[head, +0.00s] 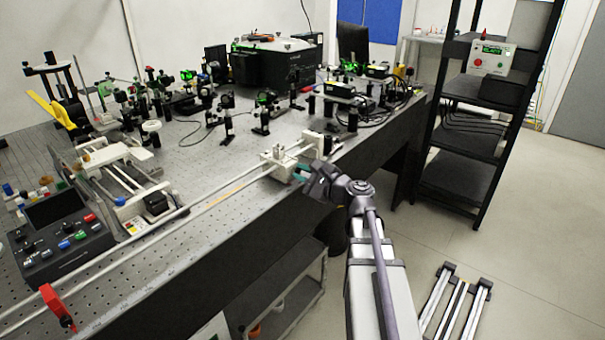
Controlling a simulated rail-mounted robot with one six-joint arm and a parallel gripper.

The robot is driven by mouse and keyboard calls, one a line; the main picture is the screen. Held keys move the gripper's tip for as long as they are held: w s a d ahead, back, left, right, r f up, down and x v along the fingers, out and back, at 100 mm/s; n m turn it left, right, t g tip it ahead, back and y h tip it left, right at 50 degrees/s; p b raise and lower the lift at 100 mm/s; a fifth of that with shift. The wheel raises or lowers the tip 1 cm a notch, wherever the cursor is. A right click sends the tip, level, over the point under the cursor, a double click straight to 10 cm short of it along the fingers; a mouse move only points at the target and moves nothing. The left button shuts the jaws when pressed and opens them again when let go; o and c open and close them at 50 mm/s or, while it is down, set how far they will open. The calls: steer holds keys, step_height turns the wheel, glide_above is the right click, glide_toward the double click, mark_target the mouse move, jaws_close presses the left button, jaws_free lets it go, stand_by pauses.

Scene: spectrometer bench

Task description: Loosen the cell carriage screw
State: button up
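A pale carriage (273,160) sits on the long rail (222,193) along the bench's front edge, right of the middle. My gripper (306,177) is right beside its front right side, at the end of my arm reaching up from below. A small teal part (301,172) shows between the carriage and my gripper. I cannot tell whether it is the screw or part of my gripper. No screw can be made out clearly. The finger gap is too small and dark to read, and contact with the carriage cannot be told.
A pale block (314,141) stands behind the carriage. Several optics mounts and a black instrument box (262,66) fill the back of the bench. A control box (58,243) and a red part (58,307) are at left. A black shelf rack (470,130) stands right; some floor is clear.

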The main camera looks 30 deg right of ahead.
jaws_close()
steer(key=n, duration=0.5)
steer(key=shift+n, duration=0.3)
steer(key=n, duration=1)
steer(key=shift+n, duration=0.4)
steer(key=n, duration=0.5)
steer(key=shift+n, duration=0.3)
steer(key=o, duration=0.5)
jaws_free()
